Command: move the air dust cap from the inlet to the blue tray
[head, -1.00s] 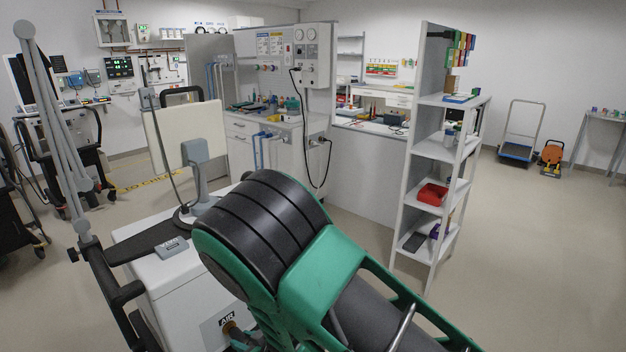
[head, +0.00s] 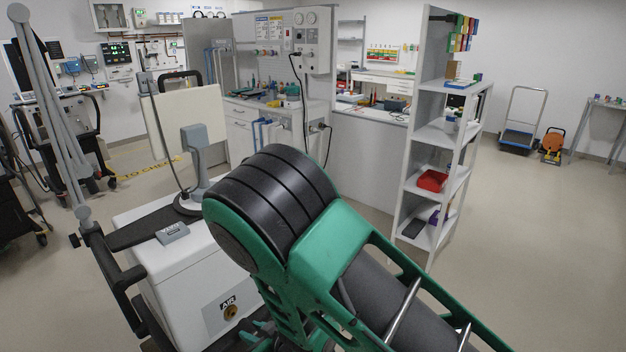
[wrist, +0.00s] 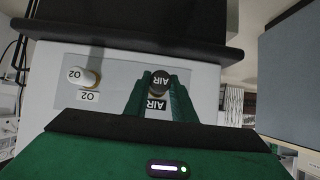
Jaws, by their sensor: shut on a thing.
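My gripper (wrist: 162,98) is shut on the dark round air dust cap (wrist: 161,80), which is marked AIR and sits between the green fingertips. In the head view my gripper (head: 262,334) is partly hidden by my arm, and the cap cannot be made out. The brass air inlet (head: 231,312) shows bare on the white machine's side panel beside its AIR label, with my fingers to its right and apart from it. In the wrist view the cap and fingers mostly hide the inlet. A flat blue thing (head: 461,84) on the upper shelf may be the blue tray; I cannot tell.
The O2 inlet with its pale cap (wrist: 90,78) is left of my gripper. A black ledge (wrist: 130,30) overhangs the panel. The white shelf unit (head: 437,135) stands to the right, holding a red bin (head: 432,181). Open floor (head: 530,240) lies right of it.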

